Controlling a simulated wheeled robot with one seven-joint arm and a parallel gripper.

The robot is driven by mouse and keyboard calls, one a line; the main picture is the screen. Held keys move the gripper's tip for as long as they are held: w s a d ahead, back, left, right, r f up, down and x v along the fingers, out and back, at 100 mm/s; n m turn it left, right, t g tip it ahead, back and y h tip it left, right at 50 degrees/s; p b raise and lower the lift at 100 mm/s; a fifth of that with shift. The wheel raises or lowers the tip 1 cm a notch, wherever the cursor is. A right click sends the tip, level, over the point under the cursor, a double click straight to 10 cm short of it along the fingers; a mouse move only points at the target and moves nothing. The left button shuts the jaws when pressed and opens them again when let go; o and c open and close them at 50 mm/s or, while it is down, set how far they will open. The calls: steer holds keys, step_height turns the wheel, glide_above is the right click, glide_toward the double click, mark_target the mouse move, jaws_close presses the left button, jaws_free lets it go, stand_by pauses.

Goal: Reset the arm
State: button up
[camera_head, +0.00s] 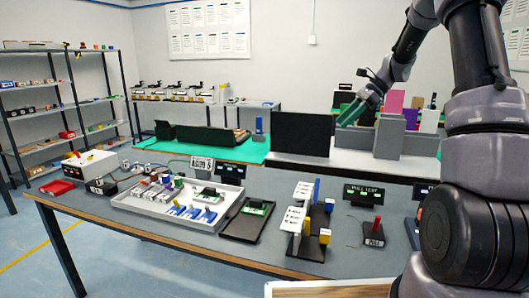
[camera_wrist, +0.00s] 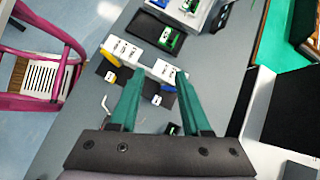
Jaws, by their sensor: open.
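My gripper (camera_head: 348,115) has green fingers and is raised above the back of the grey worktable, in front of the dark screen and grey boxes at the right. In the wrist view my gripper (camera_wrist: 155,82) shows two green fingers spread apart with nothing between them. The fingers point over a stand with white labelled blocks (camera_wrist: 135,57), which lies well below and beyond the tips. My arm comes down from the upper right of the head view and hides part of the right side.
The grey worktable (camera_head: 90,200) holds a white tray (camera_head: 150,208) with small parts, a black tray (camera_head: 240,232), a labelled stand (camera_head: 294,222) and a joystick box (camera_head: 374,233). A black screen (camera_head: 301,134) stands behind. A pink chair (camera_wrist: 45,103) shows in the wrist view.

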steer(key=s+a+r+n+t+h, duration=0.1)
steer(key=s+a+r+n+h, duration=0.15)
steer(key=s+r, duration=0.35)
steer(key=s+a+r+n+t+h, duration=0.1)
steer(key=s+r+n, duration=0.25)
steer(key=s, duration=0.45)
steer(key=s+r+n+t+h, duration=0.2)
steer(key=s+n, duration=0.4)
steer(key=s, duration=1.1)
steer(key=t+h, duration=0.1)
steer(key=t, duration=0.1)
steer(key=shift+s+d+n+t, duration=0.3)
steer(key=shift+d+n+t, duration=0.1)
